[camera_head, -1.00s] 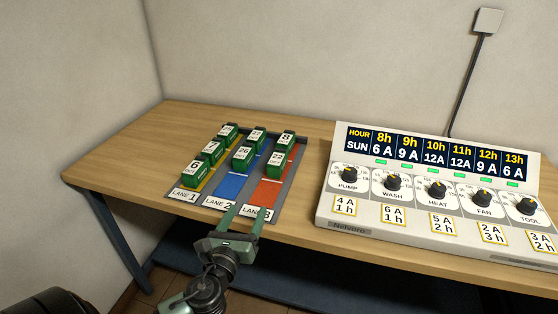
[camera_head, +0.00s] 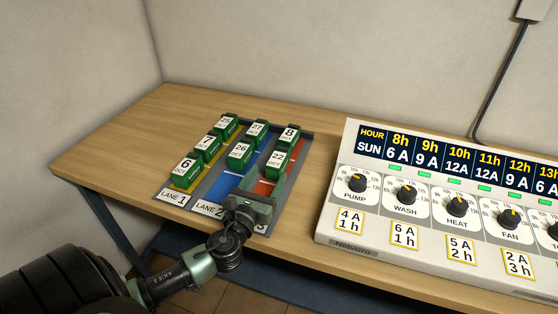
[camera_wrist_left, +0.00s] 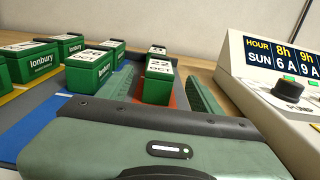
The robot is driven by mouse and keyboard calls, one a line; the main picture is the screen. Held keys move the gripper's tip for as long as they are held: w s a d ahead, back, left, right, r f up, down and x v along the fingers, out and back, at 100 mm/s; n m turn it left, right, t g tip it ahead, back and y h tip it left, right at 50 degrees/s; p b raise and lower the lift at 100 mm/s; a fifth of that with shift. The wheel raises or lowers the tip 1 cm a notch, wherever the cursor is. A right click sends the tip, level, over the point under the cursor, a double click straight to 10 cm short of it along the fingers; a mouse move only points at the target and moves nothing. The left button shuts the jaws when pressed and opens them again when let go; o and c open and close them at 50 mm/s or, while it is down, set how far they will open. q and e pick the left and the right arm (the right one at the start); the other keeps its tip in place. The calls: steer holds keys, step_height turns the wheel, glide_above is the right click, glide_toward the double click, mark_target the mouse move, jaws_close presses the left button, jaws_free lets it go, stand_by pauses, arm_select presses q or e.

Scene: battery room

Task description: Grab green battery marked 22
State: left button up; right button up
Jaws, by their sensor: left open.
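The green battery marked 22 (camera_head: 277,164) stands in the right-hand lane with the red floor, in front of the battery marked 8 (camera_head: 289,136). My left gripper (camera_head: 263,180) is open and reaches low over the front of that lane, its fingers pointing at battery 22. In the left wrist view, battery 22 (camera_wrist_left: 158,82) shows upright in the gap between the two open fingers (camera_wrist_left: 157,88). I cannot tell how far the fingertips reach along its sides, and no grip is visible. The LANE 3 label is mostly hidden by the gripper. My right gripper is not in view.
Battery 26 (camera_head: 240,154) and battery 27 (camera_head: 257,132) stand in the blue lane, close to the left finger. Batteries 6 (camera_head: 186,172), 7 (camera_head: 208,148) and 25 (camera_head: 228,126) fill the yellow lane. A control panel with knobs (camera_head: 440,200) stands to the right.

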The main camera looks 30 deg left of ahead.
mark_target(278, 157)
arm_select(q)
steer(key=x, duration=0.3)
steer(key=shift+w, duration=0.3)
steer(key=shift+p+x, duration=0.55)
steer(key=shift+x, duration=2.1)
jaws_close()
steer(key=shift+r, duration=0.1)
